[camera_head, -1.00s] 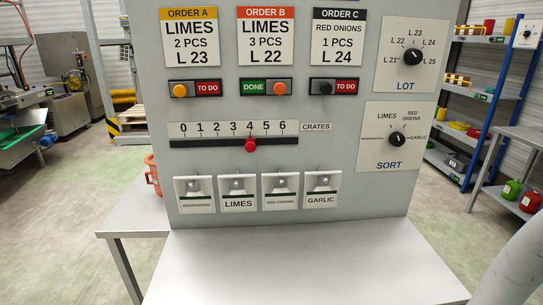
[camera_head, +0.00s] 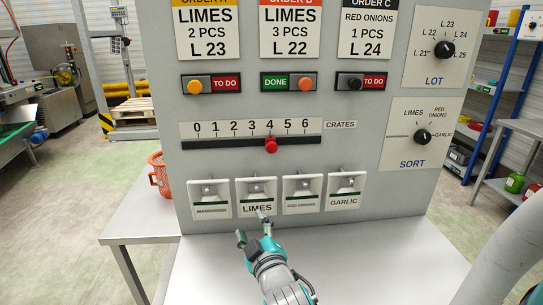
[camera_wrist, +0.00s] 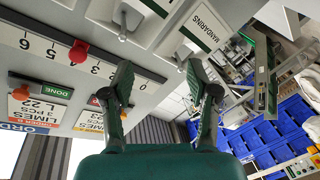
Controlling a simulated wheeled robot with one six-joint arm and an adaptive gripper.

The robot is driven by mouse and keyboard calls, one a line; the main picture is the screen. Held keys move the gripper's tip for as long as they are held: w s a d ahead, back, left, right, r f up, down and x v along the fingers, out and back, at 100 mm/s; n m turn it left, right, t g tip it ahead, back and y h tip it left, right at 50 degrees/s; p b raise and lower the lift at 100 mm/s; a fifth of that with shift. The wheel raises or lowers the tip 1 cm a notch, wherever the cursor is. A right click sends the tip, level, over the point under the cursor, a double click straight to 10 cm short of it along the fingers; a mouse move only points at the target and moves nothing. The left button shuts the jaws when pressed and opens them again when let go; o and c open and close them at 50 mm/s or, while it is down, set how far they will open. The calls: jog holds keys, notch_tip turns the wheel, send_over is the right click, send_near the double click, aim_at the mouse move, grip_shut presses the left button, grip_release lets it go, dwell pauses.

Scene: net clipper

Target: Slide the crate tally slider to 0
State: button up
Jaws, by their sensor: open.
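The crate tally slider (camera_head: 271,146) is a red knob on a black horizontal track (camera_head: 225,143) on the grey panel. It sits under the 4 on a scale (camera_head: 250,127) running from 0 at left to 6 at right, marked CRATES. My gripper (camera_head: 251,227) is in front of the lower panel, below the slider, near the LIMES switch. In the wrist view my gripper (camera_wrist: 157,72) has its two dark fingers spread apart, with nothing between them.
A row of tilted switch plates (camera_head: 256,194) with protruding levers lies under the track. Order cards and TO DO/DONE buttons (camera_head: 290,83) are above it; LOT (camera_head: 447,49) and SORT (camera_head: 423,136) dials are at right. A light table (camera_head: 400,270) extends in front. An orange basket (camera_head: 159,175) stands at left.

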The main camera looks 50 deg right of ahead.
aim_at(272, 149)
jog(key=d+r+m+g+h, duration=0.2)
jog(key=d+r+h, duration=0.1)
jog(key=d+r, duration=0.8)
jog(key=x, duration=0.3)
jog(key=r+x, duration=0.1)
jog(key=x, duration=0.1)
jog(key=r+x, duration=0.1)
jog(key=x, duration=0.2)
jog(key=shift+w, duration=0.5)
grip_shut()
